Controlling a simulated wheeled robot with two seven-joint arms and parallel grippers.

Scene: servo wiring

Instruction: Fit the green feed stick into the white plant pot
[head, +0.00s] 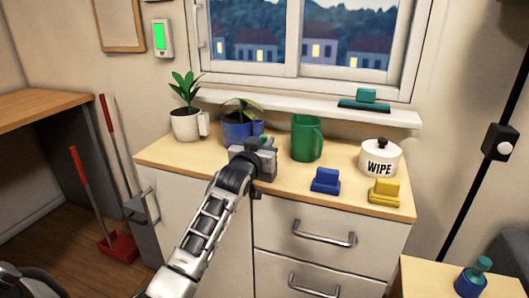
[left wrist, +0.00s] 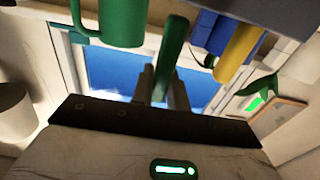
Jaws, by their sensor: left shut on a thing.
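The white plant pot (head: 187,124) stands at the left of the counter with a leafy plant in it and a white sleeve-like piece on its right side. My left gripper (head: 262,146) is over the counter, right of the white pot and in front of the blue pot (head: 236,130). It is shut on the green feed stick (left wrist: 170,50), which stands out between its fingers in the left wrist view. In the head view the stick is mostly hidden by the gripper. The stick is apart from the white pot. My right gripper is not in view.
A green mug (head: 306,138) stands just right of the gripper. A blue block (head: 325,181), a yellow block (head: 384,192) and a white WIPE canister (head: 379,160) are farther right. The window sill (head: 300,106) runs behind. A yellow cylinder (left wrist: 238,50) shows by the blue pot.

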